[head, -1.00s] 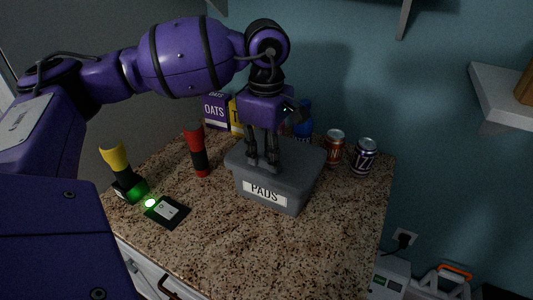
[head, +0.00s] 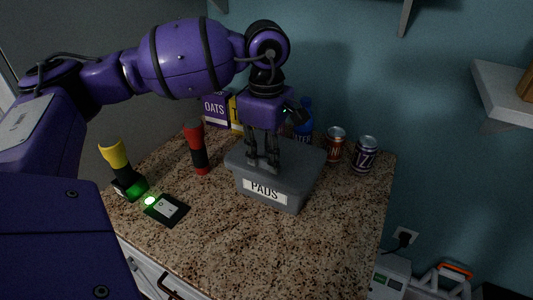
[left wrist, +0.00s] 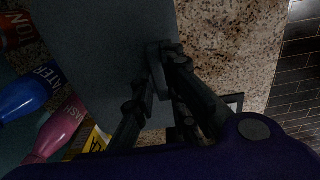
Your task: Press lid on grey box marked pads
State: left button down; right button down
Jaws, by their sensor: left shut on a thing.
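The grey box (head: 276,190) with a white PADS label stands on the speckled counter. Its grey lid (head: 298,157) lies on top and covers the opening; whether it is fully seated I cannot tell. My left gripper (head: 264,163) points straight down with its fingertips at the lid's left part. In the left wrist view the gripper (left wrist: 160,75) has its fingers close together over the flat grey lid (left wrist: 95,45), near the lid's edge. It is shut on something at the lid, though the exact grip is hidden. My right gripper is not in view.
An orange-brown can (head: 334,145) and a purple can (head: 364,154) stand right of the box. A blue bottle (head: 304,122) and an OATS box (head: 216,108) stand behind. The front counter is clear.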

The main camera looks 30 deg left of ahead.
pick_arm(q)
jog(key=c, duration=1.7)
grip_release()
jog(key=shift+o, duration=0.4)
jog(key=o, duration=0.4)
jog(key=shift+r, duration=0.15)
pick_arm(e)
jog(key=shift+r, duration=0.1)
pick_arm(q)
jog(key=shift+r+p, duration=1.5)
jog(key=shift+r, duration=2.4)
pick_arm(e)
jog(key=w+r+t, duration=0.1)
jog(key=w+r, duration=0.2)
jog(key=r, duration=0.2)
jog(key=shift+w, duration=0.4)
pick_arm(q)
grip_shut()
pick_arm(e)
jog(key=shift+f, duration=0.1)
